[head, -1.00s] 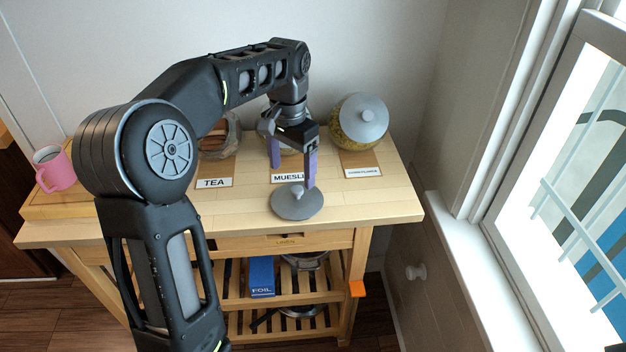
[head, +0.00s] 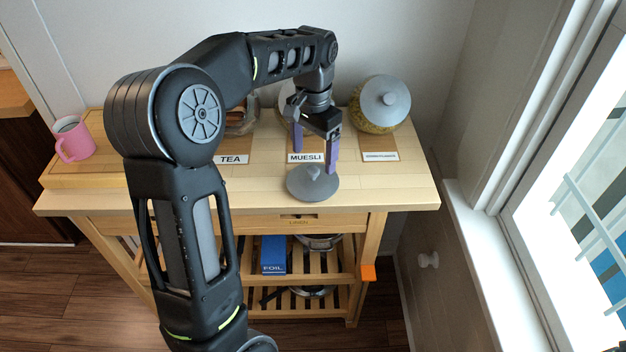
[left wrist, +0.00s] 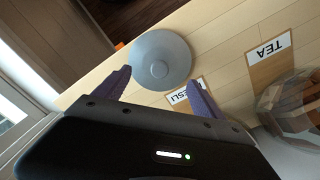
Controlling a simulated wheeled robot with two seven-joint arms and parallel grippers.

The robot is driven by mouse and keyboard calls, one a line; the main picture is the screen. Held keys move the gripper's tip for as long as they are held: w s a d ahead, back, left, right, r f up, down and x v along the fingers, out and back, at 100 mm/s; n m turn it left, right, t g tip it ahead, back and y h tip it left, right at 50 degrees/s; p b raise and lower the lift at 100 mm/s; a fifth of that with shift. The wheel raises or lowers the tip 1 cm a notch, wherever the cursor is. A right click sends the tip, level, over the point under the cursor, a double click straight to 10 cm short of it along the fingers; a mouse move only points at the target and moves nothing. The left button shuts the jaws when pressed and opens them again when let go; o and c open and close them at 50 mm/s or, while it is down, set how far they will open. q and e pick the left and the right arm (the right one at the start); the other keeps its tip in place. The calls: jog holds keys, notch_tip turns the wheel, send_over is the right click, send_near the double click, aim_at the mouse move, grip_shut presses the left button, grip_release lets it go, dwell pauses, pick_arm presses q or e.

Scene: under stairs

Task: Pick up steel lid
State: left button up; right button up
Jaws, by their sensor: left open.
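The grey steel lid (head: 313,185) lies on the wooden trolley top, near its front edge, with its small knob upward. It also shows in the left wrist view (left wrist: 161,61), beyond the fingers. My left gripper (head: 314,160) is open, its two purple fingers spread and empty. It is above and just behind the lid, over the MUESLI card, and appears apart from the lid. A jar behind the MUESLI card is mostly hidden by my left gripper and arm. My right gripper is not in view.
A lidded glass jar (head: 379,104) stands to the right and a pink mug (head: 73,139) at the left. Another jar (head: 241,117) is partly hidden behind my arm. A blue FOIL box (head: 273,254) is on the shelf below. The window wall is close on the right.

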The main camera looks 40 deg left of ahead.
aim_at(313, 170)
pick_arm(q)
jog(key=shift+f, duration=0.1)
jog(key=f, duration=0.1)
jog(key=f+p, duration=0.1)
jog(key=f, duration=0.2)
jog(key=shift+s, duration=0.25)
jog(key=shift+f, duration=0.5)
jog(key=shift+c, duration=0.3)
jog(key=shift+d+f, duration=0.1)
grip_shut()
